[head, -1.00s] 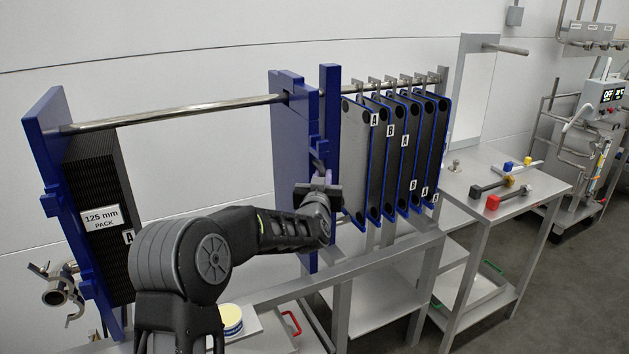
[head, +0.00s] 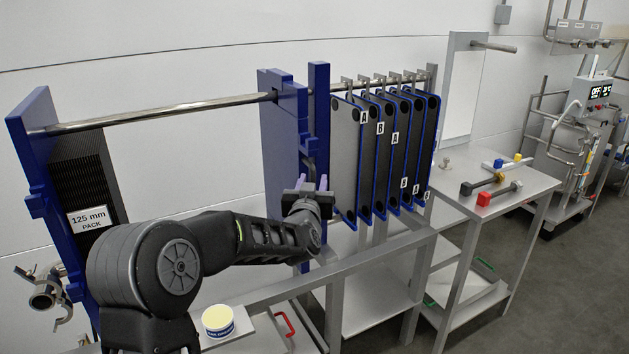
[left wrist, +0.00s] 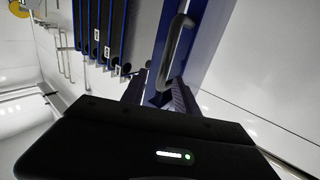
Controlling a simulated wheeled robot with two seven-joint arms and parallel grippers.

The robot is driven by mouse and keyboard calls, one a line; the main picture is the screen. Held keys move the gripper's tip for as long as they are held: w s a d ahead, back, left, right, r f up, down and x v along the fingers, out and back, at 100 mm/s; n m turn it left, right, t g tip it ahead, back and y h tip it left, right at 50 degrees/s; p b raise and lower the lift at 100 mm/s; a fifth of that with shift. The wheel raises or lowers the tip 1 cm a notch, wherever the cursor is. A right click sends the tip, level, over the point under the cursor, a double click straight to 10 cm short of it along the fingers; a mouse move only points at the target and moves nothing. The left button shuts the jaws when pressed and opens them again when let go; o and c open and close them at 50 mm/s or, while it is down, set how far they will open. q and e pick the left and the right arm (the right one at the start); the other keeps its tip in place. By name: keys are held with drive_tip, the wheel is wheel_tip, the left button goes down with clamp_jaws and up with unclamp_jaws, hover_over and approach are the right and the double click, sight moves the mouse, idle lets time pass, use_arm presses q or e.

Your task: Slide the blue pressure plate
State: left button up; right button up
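The blue pressure plate (head: 279,150) hangs upright from the steel top bar, left of the black plates. A grey bar handle (left wrist: 176,48) on its blue face shows large in the left wrist view. My left gripper (head: 312,184) is in front of the plate, at the handle's lower part. In the left wrist view my left gripper (left wrist: 158,95) has its two fingers apart, with the handle's lower end showing between them. I cannot tell whether they touch it. My right gripper is in neither view.
A blue end frame with a black 125 mm pack (head: 85,185) stands at the left. Several black plates with blue edges (head: 372,160) hang at the right. The top bar (head: 165,109) is bare between pack and plate. Tools (head: 500,193) lie on the side table (head: 530,188).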

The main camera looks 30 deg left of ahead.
use_arm(q)
drive_tip(key=v, duration=0.4)
drive_tip(key=shift+d+b, duration=0.1)
drive_tip(key=shift+b, duration=0.2)
drive_tip(key=shift+w, duration=0.1)
drive_tip(key=s+d+f+g+h, duration=0.25)
drive_tip(key=d+f, duration=0.35)
drive_tip(key=f, duration=0.4)
drive_tip(key=s+d+f+m+g+h, duration=0.15)
drive_tip(key=s+d+f, duration=0.35)
drive_tip(key=f, duration=0.6)
drive_tip(key=s+d+f+g+h, duration=0.3)
drive_tip(key=d+f, duration=0.3)
drive_tip(key=f, duration=0.4)
drive_tip(key=s+d+f+g+h, duration=0.1)
drive_tip(key=s+d+f+g, duration=0.2)
drive_tip(key=s+f, duration=0.3)
drive_tip(key=s+d+f+g+h, duration=0.1)
drive_tip(key=s+d+f+g, duration=0.2)
drive_tip(key=s, duration=1.1)
drive_tip(key=s+d+f+m+g+h, duration=0.1)
drive_tip(key=s+d+f+g, duration=0.2)
drive_tip(key=s+d+f, duration=0.4)
wheel_tip(320, 180, down, 3)
drive_tip(key=s, duration=0.3)
drive_tip(key=shift+d+h, duration=0.2)
drive_tip(key=shift+h, duration=0.1)
